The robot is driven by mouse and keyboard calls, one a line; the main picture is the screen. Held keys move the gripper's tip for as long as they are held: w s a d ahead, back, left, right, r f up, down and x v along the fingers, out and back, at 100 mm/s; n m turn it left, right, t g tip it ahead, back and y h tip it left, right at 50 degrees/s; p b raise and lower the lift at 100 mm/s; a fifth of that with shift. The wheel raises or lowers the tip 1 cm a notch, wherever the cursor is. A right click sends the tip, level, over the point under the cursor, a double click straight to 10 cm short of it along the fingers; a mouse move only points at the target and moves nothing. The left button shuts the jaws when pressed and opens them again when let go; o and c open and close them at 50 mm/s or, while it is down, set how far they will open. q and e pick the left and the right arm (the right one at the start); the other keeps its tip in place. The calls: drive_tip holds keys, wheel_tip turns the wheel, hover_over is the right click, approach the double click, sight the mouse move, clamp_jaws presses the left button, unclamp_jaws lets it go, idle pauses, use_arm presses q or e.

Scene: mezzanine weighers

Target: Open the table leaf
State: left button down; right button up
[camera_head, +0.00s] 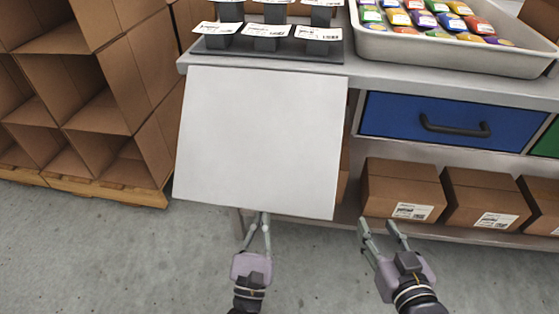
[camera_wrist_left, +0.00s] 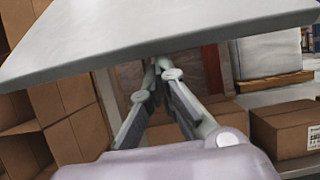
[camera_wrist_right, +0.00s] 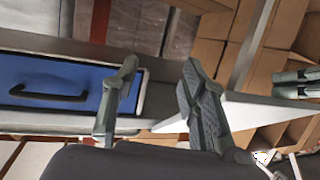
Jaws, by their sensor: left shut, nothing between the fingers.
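The table leaf (camera_head: 258,140) is a plain pale grey panel hanging from the front edge of the worktop (camera_head: 440,82). It slopes down and somewhat outward. In the left wrist view the leaf (camera_wrist_left: 150,32) spans the top of the picture. My left gripper (camera_head: 261,214) is shut and empty at the leaf's lower edge. Its tips lie under or behind that edge in the left wrist view (camera_wrist_left: 155,72); contact cannot be told. My right gripper (camera_head: 377,224) is open and empty, right of the leaf's lower corner. The leaf also shows in the right wrist view (camera_wrist_right: 255,112).
A blue drawer (camera_head: 435,122) sits under the worktop, right of the leaf. Several cartons (camera_head: 400,190) stand on the lower shelf. A tray of colourful packs (camera_head: 400,46) and a dark label stand (camera_head: 330,50) are on top. Open cardboard bins (camera_head: 100,110) are at left. The front floor is clear.

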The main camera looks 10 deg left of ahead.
drive_tip(key=s+d+f+g+h+p, duration=0.3)
drive_tip(key=s+d+f+g+p, duration=0.2)
drive_tip(key=s+f+g, duration=0.65)
drive_tip(key=s+d+f+p, duration=0.1)
drive_tip(key=s+f+p, duration=0.35)
drive_tip(key=f, duration=0.55)
drive_tip(key=s+f+p, duration=0.4)
drive_tip(key=f+p, duration=0.1)
drive_tip(key=f, duration=0.6)
drive_tip(key=s+d+r+g+p, duration=0.1)
drive_tip(key=s+p, duration=0.5)
drive_tip(key=s, duration=0.1)
drive_tip(key=s+d+r+g+p, duration=0.1)
drive_tip(key=s+d+r+p, duration=0.1)
drive_tip(key=s+p, duration=0.5)
use_arm(q)
drive_tip(key=s+r+g+p, duration=0.4)
drive_tip(key=s+r+p, duration=0.1)
drive_tip(key=r, duration=0.5)
drive_tip(key=s+r+g+p, duration=0.4)
drive_tip(key=s+r+p, duration=0.1)
drive_tip(key=r, duration=0.5)
drive_tip(key=shift+a+r+g+p, duration=0.2)
drive_tip(key=shift+g+p, duration=0.1)
drive_tip(key=shift+p, duration=0.5)
use_arm(e)
wheel_tip(320, 180, up, 12)
drive_tip(key=shift+a+f, duration=0.15)
drive_tip(key=shift+a, duration=0.05)
